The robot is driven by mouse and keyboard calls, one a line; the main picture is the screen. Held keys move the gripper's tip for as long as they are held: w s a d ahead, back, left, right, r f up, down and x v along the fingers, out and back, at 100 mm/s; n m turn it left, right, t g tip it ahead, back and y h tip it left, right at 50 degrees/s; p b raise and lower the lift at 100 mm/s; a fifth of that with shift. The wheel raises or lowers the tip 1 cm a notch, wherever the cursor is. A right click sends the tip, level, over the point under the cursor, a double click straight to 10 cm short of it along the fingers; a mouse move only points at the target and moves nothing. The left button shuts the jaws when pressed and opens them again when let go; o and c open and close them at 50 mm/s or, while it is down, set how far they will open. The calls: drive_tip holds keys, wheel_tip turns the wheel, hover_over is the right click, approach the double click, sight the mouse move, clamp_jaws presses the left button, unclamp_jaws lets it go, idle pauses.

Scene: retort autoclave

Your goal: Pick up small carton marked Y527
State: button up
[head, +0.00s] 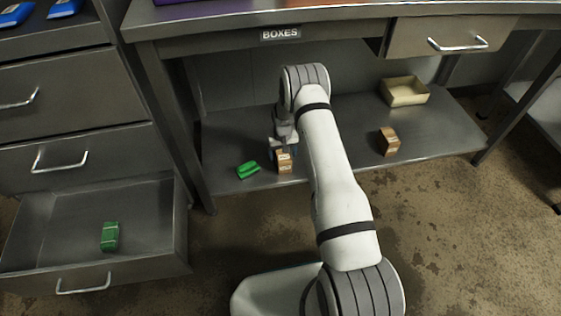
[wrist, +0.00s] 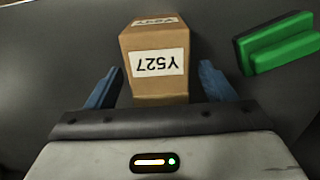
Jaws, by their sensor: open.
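The small carton marked Y527 (wrist: 158,88) is a brown box with white labels, and its lettering reads upside down in the wrist view. In the head view the carton (head: 284,167) stands on the lower shelf near its front edge. My gripper (wrist: 157,85) is open, with one blue finger on each side of the carton's near end. A gap shows between the carton and each finger. In the head view my gripper (head: 279,146) is at the carton, partly hidden by my wrist.
A green object (head: 248,170) lies just left of the carton; it also shows in the wrist view (wrist: 280,45). Another brown carton (head: 389,142) and a beige bin (head: 404,93) are to the right on the shelf (head: 345,135). An open drawer (head: 60,240) at left holds a green item (head: 110,237).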

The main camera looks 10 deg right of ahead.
drive_tip(key=shift+c, duration=0.4)
drive_tip(key=shift+r, duration=0.1)
drive_tip(key=c, duration=1.2)
